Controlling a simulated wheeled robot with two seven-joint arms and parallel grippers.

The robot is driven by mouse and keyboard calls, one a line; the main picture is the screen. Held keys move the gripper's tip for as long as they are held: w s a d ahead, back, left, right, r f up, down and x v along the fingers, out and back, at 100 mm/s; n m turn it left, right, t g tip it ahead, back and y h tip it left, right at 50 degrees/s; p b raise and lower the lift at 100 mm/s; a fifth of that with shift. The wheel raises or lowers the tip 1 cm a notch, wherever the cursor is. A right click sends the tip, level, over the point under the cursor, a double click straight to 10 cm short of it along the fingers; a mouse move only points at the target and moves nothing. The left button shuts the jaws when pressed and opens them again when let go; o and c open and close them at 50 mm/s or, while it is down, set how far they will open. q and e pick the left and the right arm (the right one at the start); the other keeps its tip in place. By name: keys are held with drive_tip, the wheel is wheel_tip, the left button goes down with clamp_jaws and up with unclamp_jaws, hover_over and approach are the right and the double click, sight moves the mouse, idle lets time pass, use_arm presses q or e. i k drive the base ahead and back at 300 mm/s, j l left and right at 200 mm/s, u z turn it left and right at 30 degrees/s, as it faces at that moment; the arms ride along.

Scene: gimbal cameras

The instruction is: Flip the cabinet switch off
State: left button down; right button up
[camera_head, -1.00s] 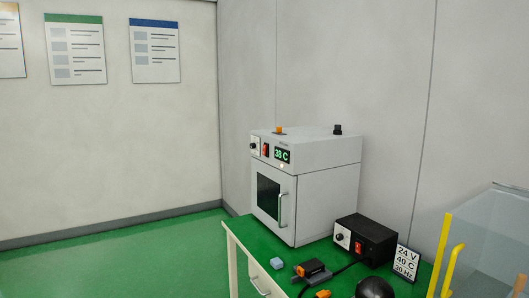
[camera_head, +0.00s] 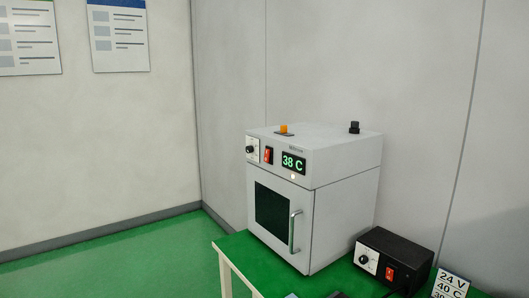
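A white cabinet (camera_head: 340,228) stands on a green-topped table in the middle of the head view. Its front panel carries a red rocker switch (camera_head: 268,155), a round dial (camera_head: 252,149) to the left of it and a lit green display (camera_head: 293,162) reading 38 C to the right. A small light glows under the display. The switch is too small to tell its position. The cabinet door (camera_head: 275,216) with a dark window is closed. Neither of my grippers is in view.
A black box (camera_head: 405,257) with a dial and its own red switch (camera_head: 390,274) sits right of the cabinet. A card (camera_head: 450,284) reading 24 V and 40 C stands at the lower right. The table's green top (camera_head: 233,245) shows at its left edge. Green floor lies open to the left.

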sight(267, 151)
drive_tip(key=i+j+z, duration=0.15)
drive_tip(key=i+j, duration=0.25)
drive_tip(key=i+j+z, duration=0.15)
drive_tip(key=i+j, duration=0.25)
drive_tip(key=j, duration=0.15)
drive_tip(key=i+j+z, duration=0.15)
drive_tip(key=i+j, duration=0.2)
drive_tip(key=j, duration=0.15)
